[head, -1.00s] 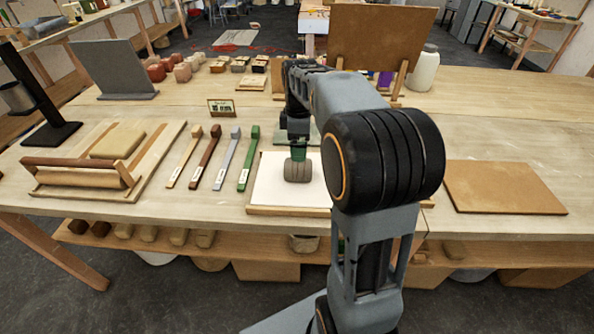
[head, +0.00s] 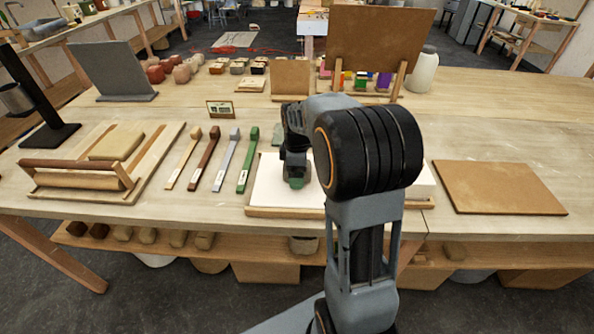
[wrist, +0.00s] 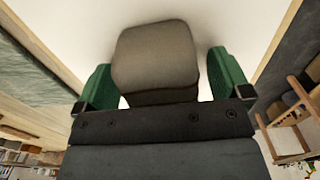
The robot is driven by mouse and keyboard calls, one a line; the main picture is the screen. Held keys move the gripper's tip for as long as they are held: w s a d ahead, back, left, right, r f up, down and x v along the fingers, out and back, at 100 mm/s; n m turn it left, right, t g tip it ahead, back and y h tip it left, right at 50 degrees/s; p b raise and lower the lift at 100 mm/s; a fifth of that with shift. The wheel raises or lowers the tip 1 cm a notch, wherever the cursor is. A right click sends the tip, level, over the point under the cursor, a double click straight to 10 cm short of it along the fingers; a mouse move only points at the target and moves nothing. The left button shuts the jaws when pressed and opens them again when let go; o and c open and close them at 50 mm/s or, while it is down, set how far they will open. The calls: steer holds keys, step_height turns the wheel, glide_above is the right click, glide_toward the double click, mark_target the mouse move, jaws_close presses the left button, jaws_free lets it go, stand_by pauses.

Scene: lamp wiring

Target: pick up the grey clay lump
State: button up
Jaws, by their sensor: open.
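The grey clay lump (wrist: 155,55) is a rounded block on a white board (head: 268,186). In the wrist view it sits between the two green fingers of my gripper (wrist: 160,62), with a gap on the right and a narrower one on the left. The fingers are spread, and I see no clear contact. In the head view my gripper (head: 295,181) is low over the white board and hides the lump.
Several tools with long handles, the nearest green (head: 247,160), lie left of the white board. A rolling-pin frame (head: 75,180) is further left. A brown board (head: 498,187) lies to the right. A small sign (head: 220,109) and an upright brown panel (head: 380,40) stand behind.

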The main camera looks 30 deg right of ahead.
steer(key=c, duration=1.3)
steer(key=shift+c, duration=0.8)
steer(key=shift+r, duration=0.1)
steer(key=shift+r, duration=0.1)
